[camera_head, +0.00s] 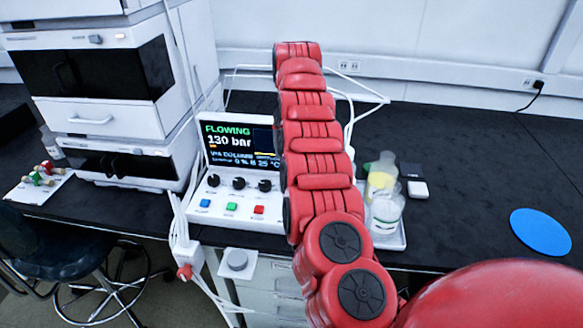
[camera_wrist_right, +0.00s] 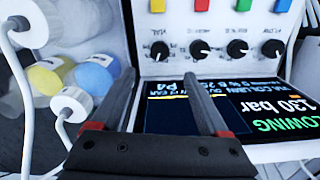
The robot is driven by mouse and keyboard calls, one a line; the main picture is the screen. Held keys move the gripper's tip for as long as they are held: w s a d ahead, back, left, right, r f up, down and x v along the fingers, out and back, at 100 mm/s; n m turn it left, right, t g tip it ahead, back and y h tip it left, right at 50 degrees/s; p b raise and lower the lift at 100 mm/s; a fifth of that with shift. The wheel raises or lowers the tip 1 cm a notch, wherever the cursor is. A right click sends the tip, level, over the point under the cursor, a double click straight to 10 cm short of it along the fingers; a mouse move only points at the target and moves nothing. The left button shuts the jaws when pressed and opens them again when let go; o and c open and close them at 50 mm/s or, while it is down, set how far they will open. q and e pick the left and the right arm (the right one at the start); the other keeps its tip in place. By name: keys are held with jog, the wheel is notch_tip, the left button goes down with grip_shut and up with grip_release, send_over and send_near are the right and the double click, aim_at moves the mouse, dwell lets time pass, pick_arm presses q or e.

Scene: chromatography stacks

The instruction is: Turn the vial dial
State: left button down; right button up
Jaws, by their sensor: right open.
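The instrument panel shows a row of black dials. In the right wrist view, seen upside down, the end dial at left (camera_wrist_right: 159,51) has a label that seems to read VIAL. Three other dials (camera_wrist_right: 199,49) (camera_wrist_right: 237,48) (camera_wrist_right: 273,48) continue to the right. My right gripper (camera_wrist_right: 159,73) is open and empty, its two fingers pointing at the vial dial, which sits just beyond and between the tips. In the head view my red arm covers that dial and my right gripper; three dials (camera_head: 239,183) show left of it. My left gripper is out of view.
The screen (camera_head: 228,143) reads FLOWING, 130 bar. Coloured buttons (camera_head: 231,207) sit beside the dials. Bottles (camera_head: 385,205) stand in a tray right of the panel, with tubing nearby (camera_wrist_right: 22,90). A blue disc (camera_head: 540,232) lies on the open bench at right.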

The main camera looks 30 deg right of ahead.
notch_tip(320, 180, up, 6)
jog(key=p, duration=0.3)
jog(key=shift+r, duration=0.25)
jog(key=shift+f, duration=0.1)
